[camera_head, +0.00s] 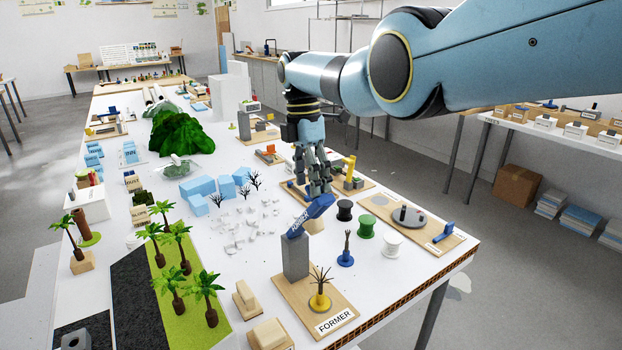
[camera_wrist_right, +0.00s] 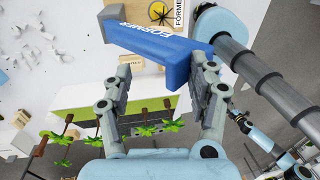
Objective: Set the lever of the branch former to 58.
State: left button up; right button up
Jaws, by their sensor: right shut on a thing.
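The branch former stands on a wooden board (camera_head: 343,298) labelled FORMER, near the front of the table. Its grey post (camera_head: 295,256) carries a blue lever (camera_head: 312,213) with white lettering, tilted up to the right in the head view. The lever (camera_wrist_right: 158,52) also crosses the top of the right wrist view. My right gripper (camera_head: 320,188) comes down from above and is shut on the blue lever near its raised end. A dark bare branch piece (camera_head: 320,283) stands in a yellow base (camera_head: 319,302) on the board. No scale reading is legible. My left gripper does not show.
Black, green and white spools (camera_head: 366,226) stand right of the lever. A blue-based branch (camera_head: 346,250) stands close by. A board with a grey disc (camera_head: 408,217) lies at the right edge. Palm trees (camera_head: 205,290) stand left, and small white pieces (camera_head: 240,225) lie behind.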

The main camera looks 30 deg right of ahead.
jog(key=shift+a, duration=0.15)
notch_tip(320, 180, up, 12)
jog(key=w, duration=0.1)
jog(key=shift+w, duration=0.35)
jog(key=shift+f, duration=0.15)
dwell(0.5)
